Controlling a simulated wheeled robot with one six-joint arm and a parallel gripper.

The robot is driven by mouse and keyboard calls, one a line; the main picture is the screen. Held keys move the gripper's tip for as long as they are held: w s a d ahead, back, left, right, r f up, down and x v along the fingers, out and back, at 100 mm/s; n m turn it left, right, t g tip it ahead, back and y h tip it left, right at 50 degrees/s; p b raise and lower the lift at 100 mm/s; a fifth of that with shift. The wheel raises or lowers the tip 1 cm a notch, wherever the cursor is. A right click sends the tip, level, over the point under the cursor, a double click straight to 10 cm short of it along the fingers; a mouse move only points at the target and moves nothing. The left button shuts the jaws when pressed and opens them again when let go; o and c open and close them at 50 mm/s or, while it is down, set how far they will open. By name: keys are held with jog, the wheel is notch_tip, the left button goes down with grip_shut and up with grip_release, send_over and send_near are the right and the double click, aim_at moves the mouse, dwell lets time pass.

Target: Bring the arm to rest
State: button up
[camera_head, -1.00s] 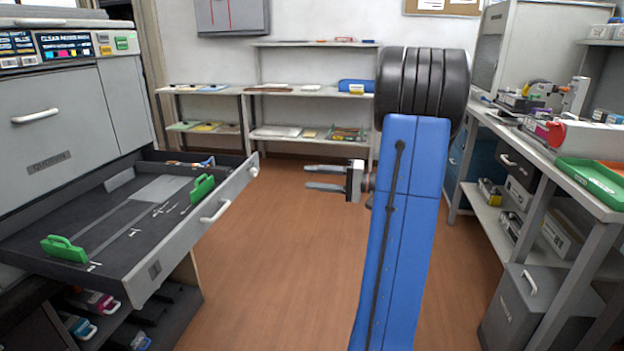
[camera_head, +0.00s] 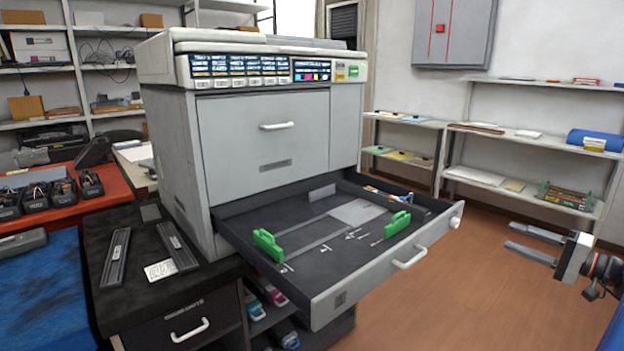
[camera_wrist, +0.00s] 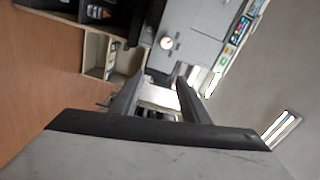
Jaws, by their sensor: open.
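My gripper (camera_head: 534,245) is at the right edge of the head view, held out over open floor to the right of the printer's pulled-out drawer. Its two fingers are apart with nothing between them, and it points left. In the wrist view my gripper (camera_wrist: 158,92) also shows its two fingers spread, with blurred shelving and the printer's grey front beyond. Most of my arm is outside the head view.
The grey printer (camera_head: 262,165) has its drawer (camera_head: 330,308) pulled out, with two green handles inside. Shelves (camera_head: 500,190) line the back wall. A dark cabinet (camera_head: 180,310) stands left of the drawer. Brown floor (camera_head: 450,310) is clear.

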jog(key=s+a+f+n+g, duration=0.1)
jog(key=s+a+g, duration=0.2)
jog(key=a, duration=0.6)
jog(key=s+a+f+n+g+h, duration=0.1)
jog(key=s+a+n+g, duration=0.2)
jog(key=a, duration=0.5)
jog(key=s+a+f+g, duration=0.1)
jog(key=s+a+g, duration=0.25)
jog(key=a, duration=0.55)
jog(key=s+a+f+n+h, duration=0.1)
jog(key=s+n+h, duration=0.1)
jog(key=s+h, duration=0.3)
jog(key=s+a+f+n+h, duration=0.2)
jog(key=s+h, duration=0.3)
jog(key=s, duration=0.6)
jog(key=shift+s+a, duration=0.2)
jog(key=shift+s, duration=0.2)
dwell(0.5)
